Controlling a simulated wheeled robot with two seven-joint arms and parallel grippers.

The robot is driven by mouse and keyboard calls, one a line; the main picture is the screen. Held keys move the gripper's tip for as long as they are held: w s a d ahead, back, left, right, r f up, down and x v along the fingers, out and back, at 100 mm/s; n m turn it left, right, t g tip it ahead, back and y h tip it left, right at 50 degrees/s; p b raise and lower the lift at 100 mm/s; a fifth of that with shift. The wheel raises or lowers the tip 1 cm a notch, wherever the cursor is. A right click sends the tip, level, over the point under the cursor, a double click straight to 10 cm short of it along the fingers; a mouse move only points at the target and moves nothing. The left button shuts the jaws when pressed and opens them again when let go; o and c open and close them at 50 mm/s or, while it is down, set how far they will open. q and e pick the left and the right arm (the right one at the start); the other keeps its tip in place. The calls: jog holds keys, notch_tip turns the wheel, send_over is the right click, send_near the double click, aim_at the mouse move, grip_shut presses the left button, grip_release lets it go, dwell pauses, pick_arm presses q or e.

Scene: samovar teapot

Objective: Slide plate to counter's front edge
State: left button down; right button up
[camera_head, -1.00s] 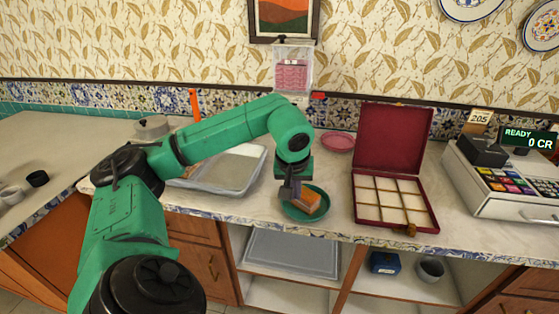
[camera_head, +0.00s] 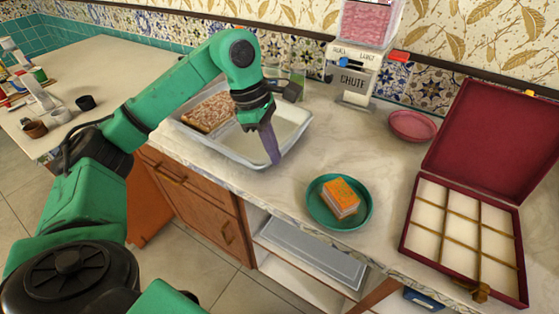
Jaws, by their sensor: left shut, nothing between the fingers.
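A round teal plate (camera_head: 314,205) lies on the marble counter (camera_head: 270,208) close to its front edge. A slice of layered cake with an orange top (camera_head: 341,196) sits on the plate. My left gripper (camera_head: 271,158) is shut and empty, its fingers pointing down. It is left of the plate and apart from it, in front of the right side of the metal tray. I cannot tell whether the fingertips touch the tray. My right gripper is out of view.
The metal tray (camera_head: 293,133) holds a nut-topped slab (camera_head: 208,112). An open red compartment box (camera_head: 408,232) stands right of the plate. A pink plate (camera_head: 413,125) and a chute dispenser (camera_head: 354,82) are behind. Open shelves lie below the counter.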

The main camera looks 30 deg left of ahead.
aim_at(311, 194)
pick_arm(q)
jog(key=x, duration=0.3)
jog(key=shift+s+f, duration=0.15)
jog(key=shift+s, duration=0.2)
jog(key=x, duration=0.3)
jog(key=p+x, duration=0.1)
jog(key=x, duration=0.1)
jog(key=shift+w+d+f, duration=0.15)
jog(key=shift+w+f, duration=0.1)
jog(key=shift+f, duration=0.1)
jog(key=d+p, duration=0.1)
jog(key=d, duration=0.2)
jog(key=shift+w+d+r+p, duration=0.2)
jog(key=shift+w+d+p, duration=0.05)
jog(key=shift+d+p, duration=0.1)
jog(key=shift+w+d+f, duration=0.1)
jog(key=shift+d+f, duration=0.05)
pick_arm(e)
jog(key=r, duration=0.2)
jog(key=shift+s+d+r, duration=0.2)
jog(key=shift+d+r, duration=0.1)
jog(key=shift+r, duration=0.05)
